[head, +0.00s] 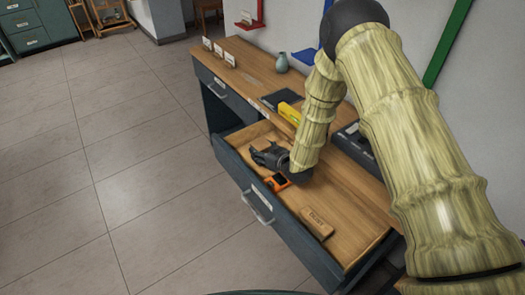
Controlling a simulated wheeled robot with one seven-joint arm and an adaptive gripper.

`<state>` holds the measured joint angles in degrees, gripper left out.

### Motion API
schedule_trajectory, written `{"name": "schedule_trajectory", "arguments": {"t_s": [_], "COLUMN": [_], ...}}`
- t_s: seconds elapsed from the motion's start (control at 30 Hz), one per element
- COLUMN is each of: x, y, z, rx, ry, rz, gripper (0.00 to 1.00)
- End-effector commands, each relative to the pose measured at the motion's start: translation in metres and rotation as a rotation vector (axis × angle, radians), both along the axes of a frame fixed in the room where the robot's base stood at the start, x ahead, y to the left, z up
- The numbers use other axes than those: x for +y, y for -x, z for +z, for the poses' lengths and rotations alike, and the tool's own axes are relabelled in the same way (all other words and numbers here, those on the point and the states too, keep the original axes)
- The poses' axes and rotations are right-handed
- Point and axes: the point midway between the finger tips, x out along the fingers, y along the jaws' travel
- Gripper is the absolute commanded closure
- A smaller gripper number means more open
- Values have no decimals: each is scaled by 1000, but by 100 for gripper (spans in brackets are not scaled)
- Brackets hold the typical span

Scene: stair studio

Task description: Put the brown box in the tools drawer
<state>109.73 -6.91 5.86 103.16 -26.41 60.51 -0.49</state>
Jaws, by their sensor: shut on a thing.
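A drawer (262,222) of the wooden-topped desk is pulled open, with a grey-blue front and a pale handle. A small brown box (318,223) with dark lettering lies flat toward the drawer's near right end. My dark gripper (262,152) is over the far left part of the drawer, apart from this box, its fingers pointing left. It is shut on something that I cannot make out. The drawer's label is too small to read.
An orange and black tool (278,182) is in the drawer just below my gripper. A yellow level (290,114), a dark pad (280,98) and a vase (281,63) are on the desktop (250,65). A closed drawer (222,84) is farther left. The floor left is clear.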

Motion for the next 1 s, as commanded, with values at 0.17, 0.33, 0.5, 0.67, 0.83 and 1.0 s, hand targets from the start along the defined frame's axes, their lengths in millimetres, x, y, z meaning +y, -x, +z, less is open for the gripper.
{"name": "schedule_trajectory", "arguments": {"t_s": [0.17,0.33,0.5,0.67,0.83,1.0], "x": [0,0,0,0,0,-11], "y": [0,0,0,0,0,15], "z": [-2,-3,-3,-2,9,15], "rx": [0,1,1,1,0,1], "ry": [0,1,0,0,0,0], "rz": [0,0,0,0,0,0], "gripper": [71,24,24,24,24,24]}}
